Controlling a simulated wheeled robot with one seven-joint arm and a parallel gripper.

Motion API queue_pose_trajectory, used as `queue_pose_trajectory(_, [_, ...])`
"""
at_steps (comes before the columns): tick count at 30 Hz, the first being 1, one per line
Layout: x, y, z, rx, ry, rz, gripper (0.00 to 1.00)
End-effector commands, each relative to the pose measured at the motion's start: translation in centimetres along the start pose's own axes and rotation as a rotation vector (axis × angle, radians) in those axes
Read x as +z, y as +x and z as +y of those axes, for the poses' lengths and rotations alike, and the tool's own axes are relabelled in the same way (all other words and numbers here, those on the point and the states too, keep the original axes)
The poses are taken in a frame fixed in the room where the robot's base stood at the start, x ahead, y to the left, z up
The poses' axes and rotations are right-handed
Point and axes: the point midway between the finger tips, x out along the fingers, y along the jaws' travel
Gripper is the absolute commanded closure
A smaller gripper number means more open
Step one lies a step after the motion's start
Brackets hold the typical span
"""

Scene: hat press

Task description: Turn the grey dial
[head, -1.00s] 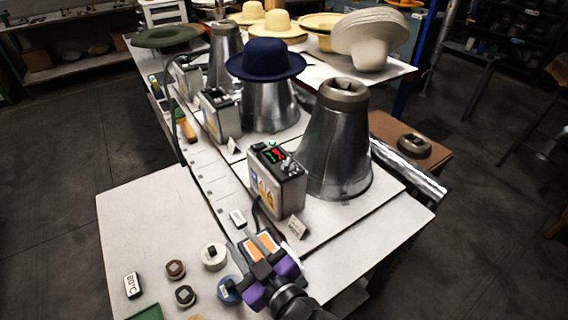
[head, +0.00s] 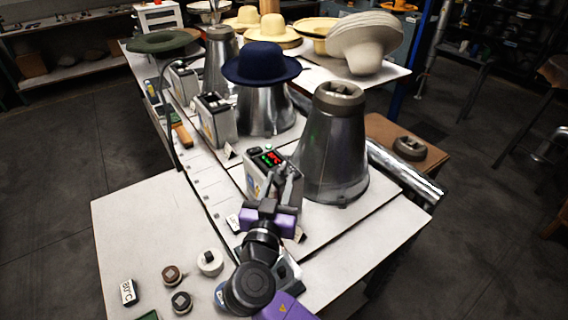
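The near control box (head: 256,176) stands left of the nearest metal cone. Its top panel carries a green lamp and red and green lit readouts (head: 270,157). The grey dial cannot be made out clearly; a small grey knob showed on this panel earlier, and my fingers now cover that part. My gripper (head: 284,180), with purple sides, reaches up to the front edge of the box. Its fingers look spread apart, with tips at or just above the panel. Whether they touch the dial is hidden.
The bare metal cone (head: 333,150) rises close to the right of my fingers. Behind are a second box (head: 216,119) and a cone under a navy hat (head: 262,64). Round knobs (head: 209,262) and an 80°C block (head: 129,292) lie on the front-left table.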

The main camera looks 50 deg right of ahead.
Motion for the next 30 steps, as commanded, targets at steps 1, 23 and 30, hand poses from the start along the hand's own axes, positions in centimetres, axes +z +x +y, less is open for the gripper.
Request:
queue_pose_trajectory(1, [-0.3, 0.8, 0.0, 0.002, 0.000, 0.000, 0.68])
queue_pose_trajectory(23, [0.0, 6.4, 0.0, -0.003, -0.001, -0.001, 0.68])
queue_pose_trajectory(30, [0.0, 6.3, -0.1, -0.003, -0.001, -0.001, 1.00])
